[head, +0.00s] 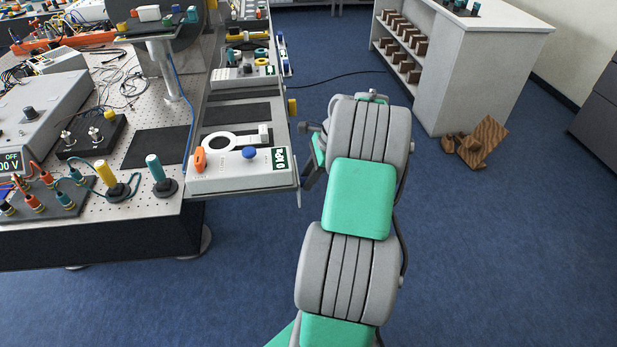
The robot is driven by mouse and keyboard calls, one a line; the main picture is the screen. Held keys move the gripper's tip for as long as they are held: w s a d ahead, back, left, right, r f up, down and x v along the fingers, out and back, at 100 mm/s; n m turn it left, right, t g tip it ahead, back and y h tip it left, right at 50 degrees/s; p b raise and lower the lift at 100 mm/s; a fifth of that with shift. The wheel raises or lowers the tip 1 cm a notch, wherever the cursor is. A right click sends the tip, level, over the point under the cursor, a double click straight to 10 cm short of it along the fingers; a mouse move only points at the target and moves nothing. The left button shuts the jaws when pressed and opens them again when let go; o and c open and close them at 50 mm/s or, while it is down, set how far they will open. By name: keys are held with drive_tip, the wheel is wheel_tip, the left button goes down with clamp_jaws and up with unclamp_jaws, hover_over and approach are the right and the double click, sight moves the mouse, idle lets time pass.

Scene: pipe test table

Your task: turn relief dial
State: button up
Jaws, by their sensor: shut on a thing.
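A light grey test box (222,184) stands at the near end of the narrow bench. It carries an orange handle (199,160), a blue knob (249,152), a white ring-shaped part (220,142) and a green display (279,159) that appears to read 0 kPa. I cannot tell any part in clear view as the relief dial. My gripper (309,176) is partly hidden by my arm, close to the right edge of the box. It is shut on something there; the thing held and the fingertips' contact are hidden.
More test boxes (242,76) stand farther back along the bench. The pegboard table (110,75) with wires lies left. A white shelf unit (480,60) and brown blocks (484,142) stand right. Blue floor right of my arm is clear.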

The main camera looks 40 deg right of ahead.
clamp_jaws()
drive_tip(key=shift+s+a+f+n+t+h+b, duration=0.2)
drive_tip(key=shift+n+t+h+b, duration=0.25)
drive_tip(key=shift+t+h+b, duration=0.95)
drive_tip(key=shift+s+a+f+n+t+h+b, duration=0.1)
drive_tip(key=shift+s+f+n+t+h+b, duration=0.25)
drive_tip(key=shift+t+b, duration=1.85)
drive_tip(key=shift+s+a+f+n+t+h+b, duration=0.1)
drive_tip(key=shift+n+t+h+b, duration=0.4)
drive_tip(key=shift+t+h+b, duration=1.25)
drive_tip(key=shift+r+g+y+b, duration=0.15)
drive_tip(key=shift+g+y+b, duration=0.3)
drive_tip(key=shift+y+b, duration=0.25)
drive_tip(key=o, duration=0.7)
unclamp_jaws()
drive_tip(key=shift+o, duration=0.2)
